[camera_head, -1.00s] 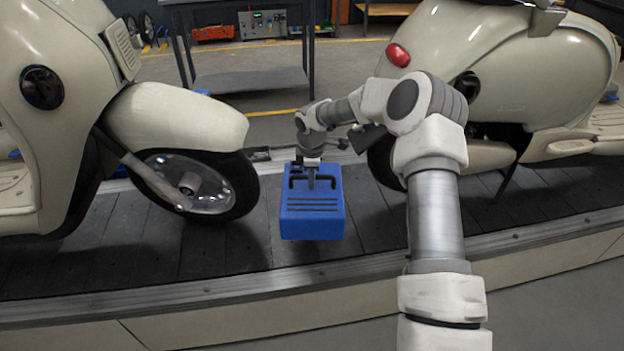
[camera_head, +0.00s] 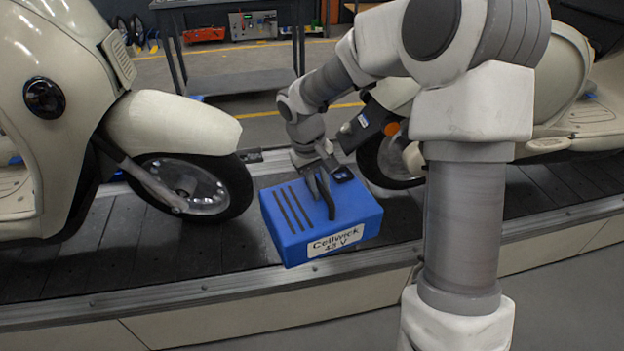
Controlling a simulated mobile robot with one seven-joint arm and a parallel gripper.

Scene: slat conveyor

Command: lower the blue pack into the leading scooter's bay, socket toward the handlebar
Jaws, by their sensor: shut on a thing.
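The blue pack (camera_head: 320,225) hangs from my gripper (camera_head: 322,190), which is shut on its dark top handle. It is above the near side of the conveyor, between the two scooters and slightly tilted. Black stripes run along its left top, and a "Cellwick 48 V" label is on its near side. A dark square (camera_head: 343,174) shows by its far right edge; I cannot tell whether it is the socket. The right-hand scooter (camera_head: 560,75), apparently the leading one, stands with its rear toward the pack. My arm covers much of it, and its bay is not visible.
The left scooter (camera_head: 165,125) has its front wheel close to the pack's left. The slat conveyor (camera_head: 110,250) has a metal edge rail (camera_head: 190,296) on the near side. A grey bench (camera_head: 235,83) stands behind. Bare slats lie between the scooters.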

